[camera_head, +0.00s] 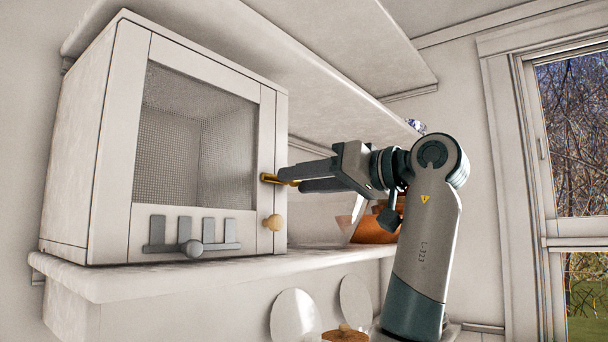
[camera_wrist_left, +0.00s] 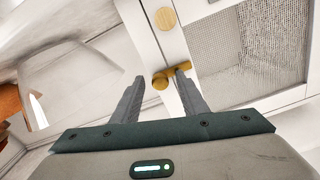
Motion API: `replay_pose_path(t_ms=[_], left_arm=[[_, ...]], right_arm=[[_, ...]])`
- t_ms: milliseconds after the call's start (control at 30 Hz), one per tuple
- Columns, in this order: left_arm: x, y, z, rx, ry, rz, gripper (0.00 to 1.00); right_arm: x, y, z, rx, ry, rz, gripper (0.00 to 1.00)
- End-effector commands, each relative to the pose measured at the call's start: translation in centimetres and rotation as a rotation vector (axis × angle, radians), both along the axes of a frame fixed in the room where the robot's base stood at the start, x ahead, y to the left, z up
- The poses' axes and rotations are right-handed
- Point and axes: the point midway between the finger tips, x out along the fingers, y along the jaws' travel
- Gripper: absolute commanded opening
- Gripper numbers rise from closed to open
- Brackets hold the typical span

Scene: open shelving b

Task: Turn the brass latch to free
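The brass latch (camera_head: 270,178) is on the right edge of the white mesh-front cabinet (camera_head: 120,130), above a round wooden knob (camera_head: 274,222). In the left wrist view the latch (camera_wrist_left: 160,80) has a round end and a short bar. My left gripper (camera_wrist_left: 158,78) is open there, with the latch at its fingertips. The wooden knob also shows in the left wrist view (camera_wrist_left: 165,18). My right gripper is not in view.
The cabinet stands on a white shelf (camera_head: 200,272), with another shelf (camera_head: 310,70) above. An orange-brown object (camera_head: 375,230) sits behind my arm. A window is at right.

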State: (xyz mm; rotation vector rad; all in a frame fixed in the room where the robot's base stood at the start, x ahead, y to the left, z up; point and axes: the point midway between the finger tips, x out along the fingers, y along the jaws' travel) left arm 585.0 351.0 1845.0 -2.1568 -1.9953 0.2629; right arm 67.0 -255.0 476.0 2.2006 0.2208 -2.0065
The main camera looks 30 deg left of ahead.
Motion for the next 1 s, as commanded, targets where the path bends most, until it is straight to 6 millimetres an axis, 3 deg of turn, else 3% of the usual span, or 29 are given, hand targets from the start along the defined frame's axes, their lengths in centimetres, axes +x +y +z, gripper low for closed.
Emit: replay_pose_path(t_ms=[267, 433, 467, 1000], left_arm=[[0.0, 0.1, 0.0, 0.0, 0.001, 0.0, 0.4], [0.0, 0.1, 0.0, 0.0, 0.001, -0.001, 0.02], [0.0, 0.1, 0.0, 0.0, 0.001, -0.001, 0.0], [0.0, 0.0, -0.2, 0.007, 0.099, -0.002, 0.0]], right_arm=[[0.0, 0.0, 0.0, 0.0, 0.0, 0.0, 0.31], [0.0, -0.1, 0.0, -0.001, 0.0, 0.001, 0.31], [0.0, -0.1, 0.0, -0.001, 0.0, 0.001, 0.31], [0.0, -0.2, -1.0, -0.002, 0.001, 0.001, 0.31]])
